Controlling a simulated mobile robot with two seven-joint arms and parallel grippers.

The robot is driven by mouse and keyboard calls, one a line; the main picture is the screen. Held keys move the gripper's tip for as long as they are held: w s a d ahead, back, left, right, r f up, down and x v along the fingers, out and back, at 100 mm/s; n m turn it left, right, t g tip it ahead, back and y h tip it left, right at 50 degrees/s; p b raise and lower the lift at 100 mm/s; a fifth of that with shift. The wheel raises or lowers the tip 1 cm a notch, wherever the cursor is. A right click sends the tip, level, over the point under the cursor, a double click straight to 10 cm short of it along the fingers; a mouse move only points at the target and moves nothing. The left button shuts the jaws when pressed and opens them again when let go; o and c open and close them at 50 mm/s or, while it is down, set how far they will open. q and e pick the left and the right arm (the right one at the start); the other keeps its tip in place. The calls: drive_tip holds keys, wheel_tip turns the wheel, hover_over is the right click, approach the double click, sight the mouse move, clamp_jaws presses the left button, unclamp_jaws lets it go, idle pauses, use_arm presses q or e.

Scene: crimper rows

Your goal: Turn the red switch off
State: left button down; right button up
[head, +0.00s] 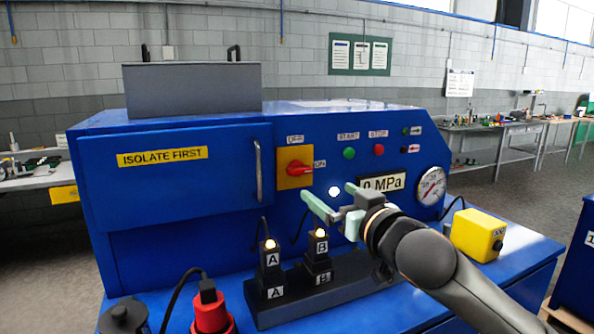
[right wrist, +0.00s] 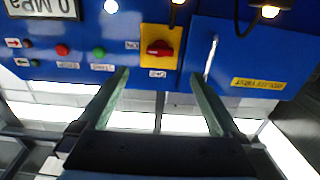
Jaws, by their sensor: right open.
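The red switch (head: 297,169) is a rotary knob on a yellow plate on the blue machine's front. Its handle lies roughly level, towards the ON label (head: 320,163) at its right; the other label (head: 295,139) is above the plate. The switch (right wrist: 160,48) also shows upside down in the right wrist view, beyond the fingertips and between their lines. My right gripper (head: 335,198) is open and empty, below and right of the switch and apart from it. Its two pale green fingers show in the right wrist view (right wrist: 160,75). My left gripper is not in view.
A door handle (head: 258,170) stands left of the switch. Green (head: 348,153) and red (head: 378,150) buttons, a pressure display (head: 381,183) and a gauge (head: 431,186) are to the right. Plugs A (head: 270,257) and B (head: 318,246) stand upright in a black block below.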

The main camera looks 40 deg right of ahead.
sight(302, 172)
drive_tip(key=w+p, duration=0.1)
drive_tip(key=p, duration=0.1)
drive_tip(key=r+p, duration=0.1)
drive_tip(key=shift+w+d+p, duration=0.3)
drive_tip(key=shift+w+p, duration=0.1)
drive_tip(key=x, duration=0.5)
drive_tip(key=shift+w+f, duration=0.35)
drive_tip(key=shift+f, duration=0.05)
drive_tip(key=shift+b+x, duration=0.35)
drive_tip(key=shift+x, duration=0.5)
drive_tip(key=shift+w+d+f+b, duration=0.3)
drive_tip(key=shift+w+d+b, duration=0.25)
drive_tip(key=shift+b, duration=0.3)
drive_tip(key=shift+w+b, duration=0.4)
drive_tip(key=shift+w+a+r, duration=0.1)
drive_tip(key=shift+w+r, duration=0.15)
drive_tip(key=shift+w, duration=0.1)
